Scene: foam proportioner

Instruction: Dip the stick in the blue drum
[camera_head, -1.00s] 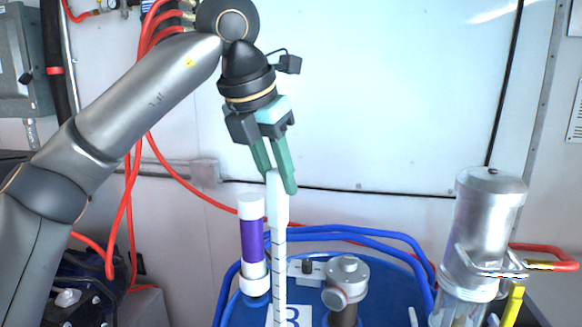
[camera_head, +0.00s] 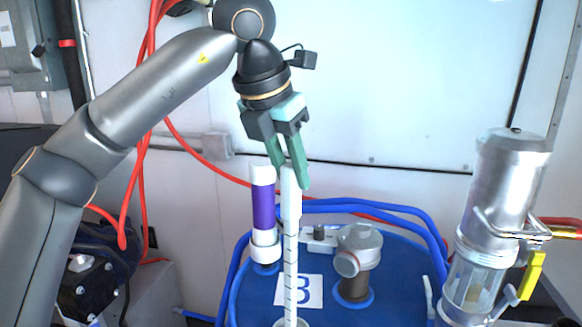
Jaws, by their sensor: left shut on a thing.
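A white stick (camera_head: 291,235) with dark graduation marks stands nearly upright. My left gripper (camera_head: 290,172) has green fingers and is shut on the stick's top end. The blue drum (camera_head: 395,290) is below, with a white label (camera_head: 299,291) bearing a dark figure on its top. The stick's lower end is at a light round opening (camera_head: 291,323) at the bottom edge of the view; I cannot tell how far it is inside. My right gripper does not show.
A purple and white cylinder (camera_head: 263,207) stands just left of the stick. A grey metal fitting (camera_head: 358,250) is on the drum to the right. Blue hoses (camera_head: 385,218) curve behind. A silver cylinder with a clear lower part (camera_head: 508,185) stands at the right.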

